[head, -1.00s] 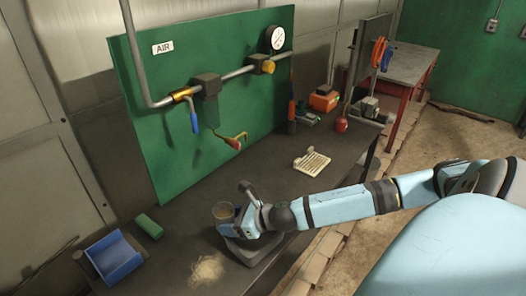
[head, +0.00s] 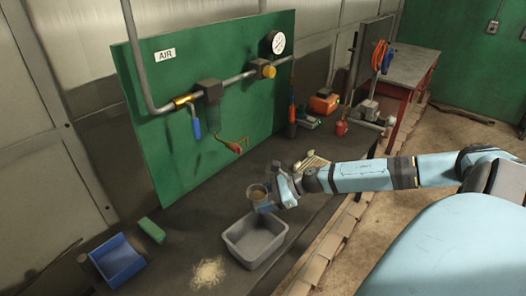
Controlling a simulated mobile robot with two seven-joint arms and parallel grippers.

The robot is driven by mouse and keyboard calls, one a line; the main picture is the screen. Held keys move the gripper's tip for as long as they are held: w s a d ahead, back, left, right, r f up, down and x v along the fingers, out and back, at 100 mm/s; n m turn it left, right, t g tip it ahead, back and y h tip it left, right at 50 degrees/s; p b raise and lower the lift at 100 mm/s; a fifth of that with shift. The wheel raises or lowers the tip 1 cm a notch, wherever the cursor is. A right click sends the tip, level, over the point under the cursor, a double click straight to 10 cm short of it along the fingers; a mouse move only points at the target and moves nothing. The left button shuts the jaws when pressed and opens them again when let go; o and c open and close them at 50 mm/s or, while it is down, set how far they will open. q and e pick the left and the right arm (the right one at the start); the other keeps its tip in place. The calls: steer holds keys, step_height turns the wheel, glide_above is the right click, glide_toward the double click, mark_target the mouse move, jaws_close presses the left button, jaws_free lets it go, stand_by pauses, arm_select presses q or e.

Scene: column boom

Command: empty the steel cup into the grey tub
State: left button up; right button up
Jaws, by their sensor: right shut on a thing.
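The steel cup (head: 257,192) is in my right gripper (head: 268,199), upright or nearly so, with brownish contents showing at its open top. My right gripper is shut on the cup, and its fingers hide part of the cup's side. The grey tub (head: 254,240) stands on the dark bench just in front of and below the cup. The tub's inside looks empty. My left gripper is not in view.
A pale pile of grains (head: 208,273) lies on the bench left of the tub. A blue bin (head: 117,259) and a green block (head: 152,230) are at the left. A pale slotted tray (head: 312,161) lies behind my right arm. The green air panel (head: 240,110) stands behind the bench.

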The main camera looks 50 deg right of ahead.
steer(key=shift+w+d+f+n+t+h, duration=0.15)
steer(key=shift+f+n+t+h, duration=0.1)
steer(key=shift+f+n+h, duration=0.25)
steer(key=shift+w+d+f+n+t+h, duration=0.15)
steer(key=shift+f+n+t+h, duration=0.1)
steer(key=shift+f+n+h, duration=0.2)
step_height(320, 180, down, 4)
steer(key=n+h, duration=0.1)
steer(key=n+t+h, duration=0.1)
steer(key=n, duration=0.1)
steer(key=n+t+h, duration=0.1)
steer(key=shift+f, duration=0.25)
steer(key=shift+d, duration=0.1)
stand_by(0.8)
stand_by(0.8)
